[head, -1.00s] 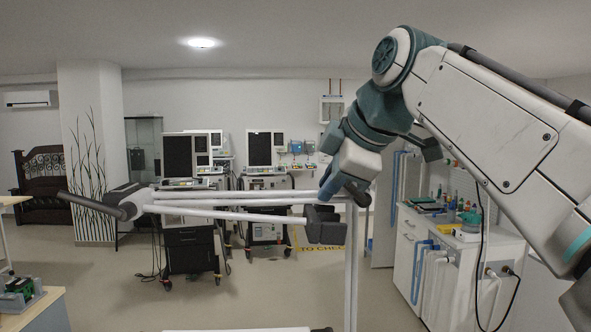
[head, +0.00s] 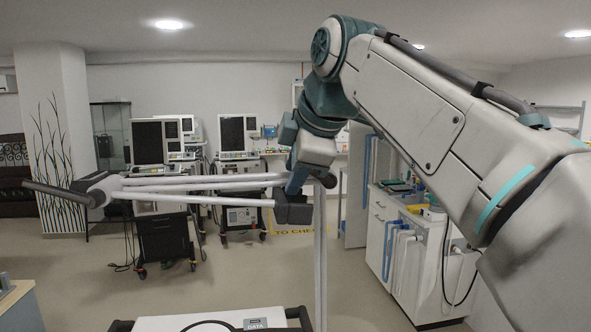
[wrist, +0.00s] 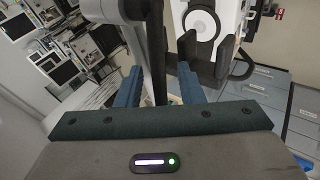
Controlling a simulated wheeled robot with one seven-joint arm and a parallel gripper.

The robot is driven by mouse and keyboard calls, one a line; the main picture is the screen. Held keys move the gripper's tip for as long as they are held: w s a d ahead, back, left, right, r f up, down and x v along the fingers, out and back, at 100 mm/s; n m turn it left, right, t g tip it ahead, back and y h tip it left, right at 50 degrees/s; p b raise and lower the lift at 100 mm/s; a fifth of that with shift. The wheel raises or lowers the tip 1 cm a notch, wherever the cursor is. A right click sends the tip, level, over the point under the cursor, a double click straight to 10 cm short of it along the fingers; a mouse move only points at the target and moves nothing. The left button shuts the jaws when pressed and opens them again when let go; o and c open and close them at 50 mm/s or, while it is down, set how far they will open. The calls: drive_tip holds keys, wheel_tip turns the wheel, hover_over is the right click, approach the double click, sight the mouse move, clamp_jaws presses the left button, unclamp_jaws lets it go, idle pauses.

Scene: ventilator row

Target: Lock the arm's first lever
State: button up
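The jointed support arm (head: 215,186) has pale tubes running from a dark left joint (head: 100,188) to the top of an upright pale post (head: 320,255). A long dark bar (head: 55,193) sticks out from the left joint. A dark block (head: 293,209) sits at the lower tube's right end. My gripper (head: 296,185) is at this right end, close to the block and post. Dark parts (wrist: 205,62) lie just right. I cannot tell which part is the first lever, nor any contact.
A white-topped unit with a DATA label (head: 257,324) stands low in front. Ventilator carts with screens (head: 148,142) (head: 232,134) stand behind. A white cabinet (head: 410,240) with bottles and tubing is at right. Open floor lies between.

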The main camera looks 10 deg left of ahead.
drive_tip(key=shift+s, duration=0.1)
drive_tip(key=p+v, duration=0.2)
drive_tip(key=v, duration=1.1)
drive_tip(key=shift+r, duration=0.3)
drive_tip(key=shift+s+d, duration=0.1)
clamp_jaws()
drive_tip(key=s+d+m+y, duration=0.2)
drive_tip(key=d+m, duration=0.2)
drive_tip(key=m, duration=1)
drive_tip(key=s+d+m+y, duration=0.15)
drive_tip(key=d+m, duration=0.25)
drive_tip(key=m, duration=1.1)
drive_tip(key=r+x, duration=0.1)
drive_tip(key=x, duration=1.3)
drive_tip(key=shift+w+a+f+t+p, duration=0.15)
drive_tip(key=shift+w+a+t+p, duration=0.15)
drive_tip(key=shift+w, duration=0.2)
